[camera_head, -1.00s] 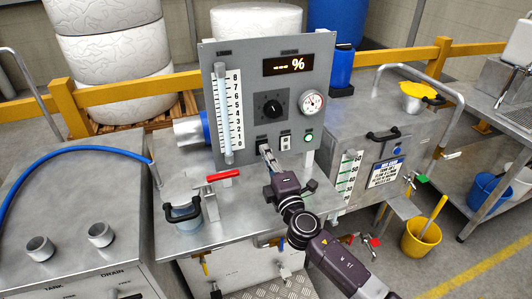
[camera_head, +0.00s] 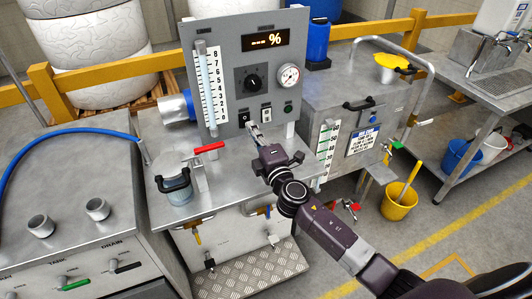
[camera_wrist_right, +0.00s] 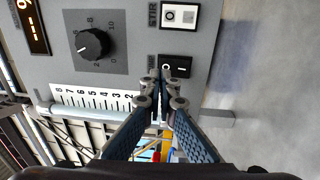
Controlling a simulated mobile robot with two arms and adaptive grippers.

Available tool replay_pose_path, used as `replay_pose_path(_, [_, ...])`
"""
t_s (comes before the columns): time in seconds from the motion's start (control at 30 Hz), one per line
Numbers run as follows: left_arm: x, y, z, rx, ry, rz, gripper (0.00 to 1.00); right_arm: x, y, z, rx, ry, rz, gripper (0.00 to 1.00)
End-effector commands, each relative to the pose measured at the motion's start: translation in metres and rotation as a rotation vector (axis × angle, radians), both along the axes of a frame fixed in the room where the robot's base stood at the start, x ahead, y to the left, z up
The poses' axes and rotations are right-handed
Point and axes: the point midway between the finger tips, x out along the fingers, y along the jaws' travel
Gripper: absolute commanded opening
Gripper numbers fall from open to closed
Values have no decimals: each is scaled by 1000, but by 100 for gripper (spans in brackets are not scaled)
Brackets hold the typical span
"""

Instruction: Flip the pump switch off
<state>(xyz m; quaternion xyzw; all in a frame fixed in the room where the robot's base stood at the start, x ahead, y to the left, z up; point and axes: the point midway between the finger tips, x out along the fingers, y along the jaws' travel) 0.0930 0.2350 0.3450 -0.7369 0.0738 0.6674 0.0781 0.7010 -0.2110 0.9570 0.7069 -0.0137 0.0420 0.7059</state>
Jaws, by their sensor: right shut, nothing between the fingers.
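The round green lamp (camera_head: 288,108) looks dark. My left gripper is not in view.
The panel also holds a dial knob (camera_head: 253,83), a gauge (camera_head: 288,76), a level tube (camera_head: 205,88) and a display (camera_head: 268,39). A red-handled valve (camera_head: 209,147) and a black-handled lidded pot (camera_head: 176,187) stand on the bench to the left.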

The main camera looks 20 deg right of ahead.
Motion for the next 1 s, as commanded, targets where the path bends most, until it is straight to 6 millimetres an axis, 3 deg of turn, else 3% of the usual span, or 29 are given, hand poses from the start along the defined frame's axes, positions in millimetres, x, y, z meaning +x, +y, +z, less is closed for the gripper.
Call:
replay_pose_path(0.23, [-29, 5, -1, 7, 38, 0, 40, -26, -2, 3, 0, 1, 1, 0])
replay_pose_path(0.33, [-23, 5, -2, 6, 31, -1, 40, -40, -3, 4, -1, 1, 0, 0])
replay_pose_path(0.57, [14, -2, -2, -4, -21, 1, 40, -76, -4, 8, 0, 1, 0, 0])
replay_pose_path(0.73, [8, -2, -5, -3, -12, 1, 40, -94, -4, 10, 0, 1, 1, 0])
replay_pose_path(1.0, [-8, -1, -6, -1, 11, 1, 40, -99, -5, 12, 0, 0, 0, 0])
